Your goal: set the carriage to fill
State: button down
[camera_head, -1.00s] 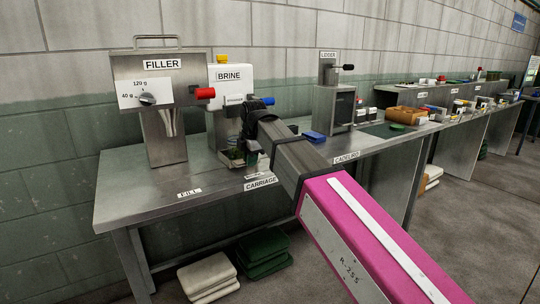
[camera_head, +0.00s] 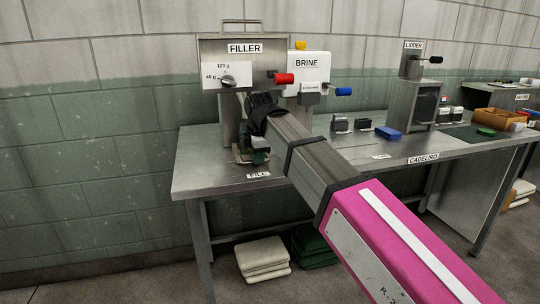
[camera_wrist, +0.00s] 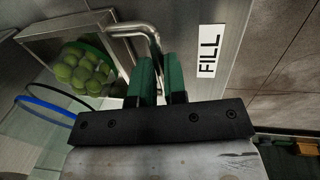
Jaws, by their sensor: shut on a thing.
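The carriage (camera_wrist: 38,50) shows in the wrist view as a metal-framed holder with a bent metal handle (camera_wrist: 150,35). A jar of green olives (camera_wrist: 82,70) sits in it. My gripper (camera_wrist: 160,78) has its green-padded fingers shut on the handle. The white FILL label (camera_wrist: 208,50) lies close to the right of the handle. In the head view the carriage (camera_head: 240,156) stands below the filler (camera_head: 228,58), behind the FILL label (camera_head: 258,175) at the table's front edge. My wrist hides part of it.
The filler has a red lever (camera_head: 284,78) and a dial (camera_head: 228,82). The brine unit (camera_head: 306,68) with a blue lever (camera_head: 343,92) stands to its right. The lidder (camera_head: 412,90) and a blue block (camera_head: 388,133) are further right. The table's left end is clear.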

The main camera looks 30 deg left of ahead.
jog(key=shift+s+a, duration=0.25)
jog(key=shift+s, duration=0.05)
jog(key=c, duration=1.2)
grip_release()
jog(key=shift+s+a, duration=0.1)
jog(key=shift+o, duration=0.2)
notch_tip(320, 180, up, 7)
jog(key=d, duration=0.1)
jog(key=shift+s+r, duration=0.2)
jog(key=shift+s, duration=0.25)
jog(key=shift+d+f, duration=0.1)
jog(key=shift+d, duration=0.05)
